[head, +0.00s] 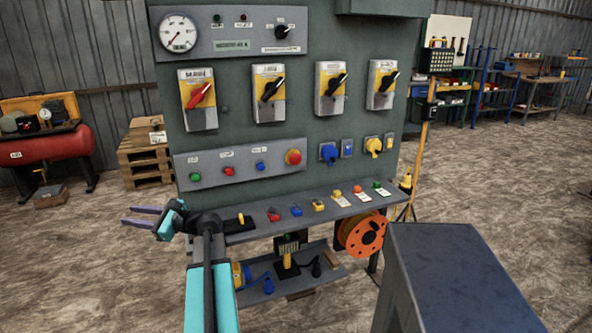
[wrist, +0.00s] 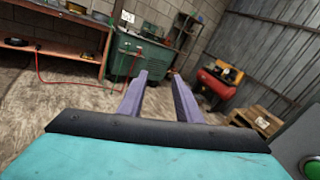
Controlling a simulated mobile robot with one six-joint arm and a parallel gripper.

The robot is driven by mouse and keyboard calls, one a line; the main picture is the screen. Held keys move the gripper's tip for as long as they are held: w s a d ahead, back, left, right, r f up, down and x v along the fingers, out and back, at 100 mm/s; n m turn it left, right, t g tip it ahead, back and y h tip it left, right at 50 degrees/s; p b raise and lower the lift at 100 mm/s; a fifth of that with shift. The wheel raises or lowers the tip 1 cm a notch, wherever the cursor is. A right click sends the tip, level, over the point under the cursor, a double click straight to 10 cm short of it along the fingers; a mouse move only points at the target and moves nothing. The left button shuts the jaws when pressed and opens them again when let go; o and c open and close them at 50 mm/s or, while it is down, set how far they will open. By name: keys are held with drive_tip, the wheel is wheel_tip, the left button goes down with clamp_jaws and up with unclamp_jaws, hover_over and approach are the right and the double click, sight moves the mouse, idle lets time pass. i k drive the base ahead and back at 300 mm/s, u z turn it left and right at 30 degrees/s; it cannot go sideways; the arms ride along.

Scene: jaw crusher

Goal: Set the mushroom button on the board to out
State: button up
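The board (head: 225,115) stands upright in front of me, dark green with grey panels. My gripper (head: 140,216) is at the left of the board, pointing left and well away from the button. Its two purple fingers are apart with nothing between them, as the wrist view also shows (wrist: 160,97). The mushroom button does not show clearly in the wrist view.
Green, red and blue buttons share the panel, below several rotary switches (head: 270,90). A shelf (head: 335,205) with small parts juts out beneath. An orange cable reel (head: 362,232) hangs below right. A dark box-shaped block (head: 455,270) stands front right. A red compressor (head: 45,148) is at left.

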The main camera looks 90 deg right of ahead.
sight(295, 159)
drive_tip(key=z, duration=0.1)
drive_tip(key=i, duration=0.4)
drive_tip(key=z, duration=2.2)
drive_tip(key=i, duration=0.65)
drive_tip(key=u, duration=0.3)
